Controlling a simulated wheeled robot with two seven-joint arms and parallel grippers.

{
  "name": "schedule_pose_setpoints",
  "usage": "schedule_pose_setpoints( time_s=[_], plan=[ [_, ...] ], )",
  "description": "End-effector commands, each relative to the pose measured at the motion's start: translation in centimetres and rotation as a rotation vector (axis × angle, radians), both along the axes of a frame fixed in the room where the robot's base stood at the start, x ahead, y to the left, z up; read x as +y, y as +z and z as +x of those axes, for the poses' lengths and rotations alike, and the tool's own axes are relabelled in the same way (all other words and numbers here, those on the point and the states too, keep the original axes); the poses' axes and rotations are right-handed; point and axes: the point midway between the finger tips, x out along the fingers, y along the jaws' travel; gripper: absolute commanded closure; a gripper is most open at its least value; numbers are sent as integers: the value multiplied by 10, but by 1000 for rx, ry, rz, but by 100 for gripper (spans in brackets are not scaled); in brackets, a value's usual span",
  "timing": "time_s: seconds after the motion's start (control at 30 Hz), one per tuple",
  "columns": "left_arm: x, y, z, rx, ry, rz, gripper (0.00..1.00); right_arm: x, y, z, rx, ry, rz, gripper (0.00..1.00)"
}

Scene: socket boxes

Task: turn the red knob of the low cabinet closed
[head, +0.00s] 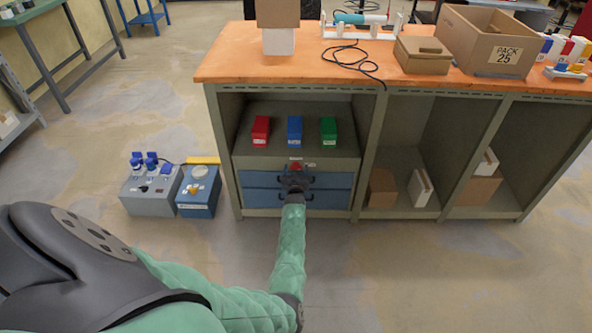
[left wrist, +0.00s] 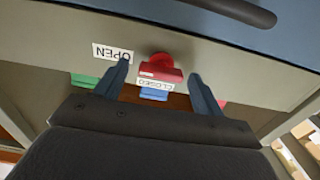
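The red knob (head: 295,166) sits on the grey strip of the low cabinet (head: 225,160), above its blue drawers. In the left wrist view the red knob (left wrist: 161,68) shows clearly, with an upside-down OPEN label (left wrist: 112,52) to its left and a CLOSED label (left wrist: 157,84) just below it. My left gripper (head: 294,178) is in front of the knob and partly covers the drawer front. In the left wrist view my left gripper (left wrist: 160,88) is open, one finger on each side of the knob, with visible gaps. My right gripper is out of view.
Red (head: 261,130), blue (head: 294,130) and green (head: 328,130) boxes stand on the shelf above the knob. A dark drawer handle (left wrist: 240,12) is close to the gripper. Socket boxes (head: 150,190) stand on the floor left of the cabinet.

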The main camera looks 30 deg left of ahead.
Motion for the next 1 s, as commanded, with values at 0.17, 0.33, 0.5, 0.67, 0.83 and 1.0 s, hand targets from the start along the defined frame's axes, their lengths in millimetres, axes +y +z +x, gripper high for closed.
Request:
schedule_pose_setpoints(
  time_s=[0.17,0.33,0.5,0.67,0.83,1.0],
  plan=[
    [0,0,0,0,0,0,58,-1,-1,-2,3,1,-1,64],
    [0,0,0,0,0,0,76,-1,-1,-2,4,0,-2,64],
    [0,0,0,-8,-1,-14,76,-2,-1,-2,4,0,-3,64],
    [0,0,0,-38,-1,-61,76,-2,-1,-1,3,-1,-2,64],
    [1,-1,-1,-95,-1,-155,76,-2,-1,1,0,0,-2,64],
    [2,-1,-1,-174,-1,-284,76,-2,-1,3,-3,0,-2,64]
  ],
)
